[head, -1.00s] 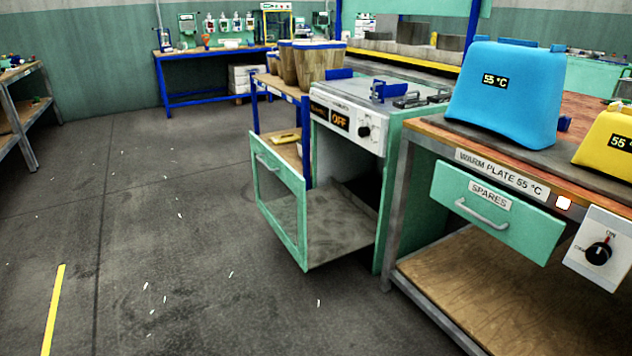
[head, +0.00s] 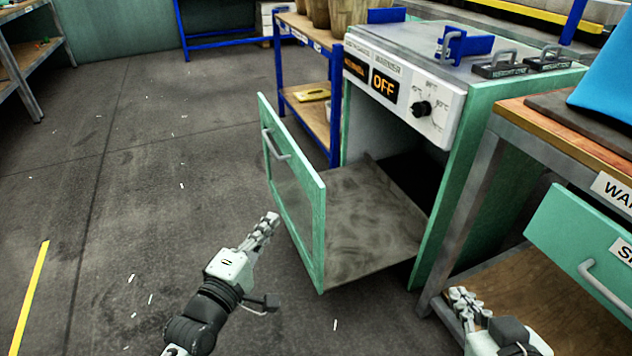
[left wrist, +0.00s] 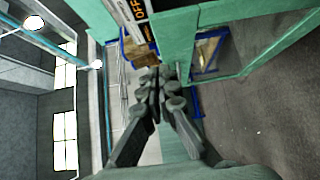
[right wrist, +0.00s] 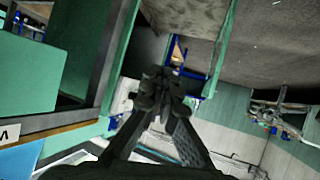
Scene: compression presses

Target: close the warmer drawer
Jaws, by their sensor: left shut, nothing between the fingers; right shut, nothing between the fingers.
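The warmer drawer (head: 372,222) stands pulled out of the warmer cabinet (head: 480,130). Its green-framed front panel (head: 312,232) with a grey handle (head: 276,145) faces left, and the drawer floor is bare. The warmer's display reads OFF. My left gripper (head: 268,226) is shut and empty, in front of the drawer panel at its near left side, apart from it as far as I can tell. It also shows shut in the left wrist view (left wrist: 160,82). My right gripper (head: 464,298) is shut and empty, right of the drawer, by the bench leg; the right wrist view shows it too (right wrist: 163,85).
A blue-framed shelf (head: 334,100) with wooden buckets stands behind the drawer. A workbench (head: 540,120) with a green spares drawer (head: 575,235) stands close on the right. The floor left of the drawer is open.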

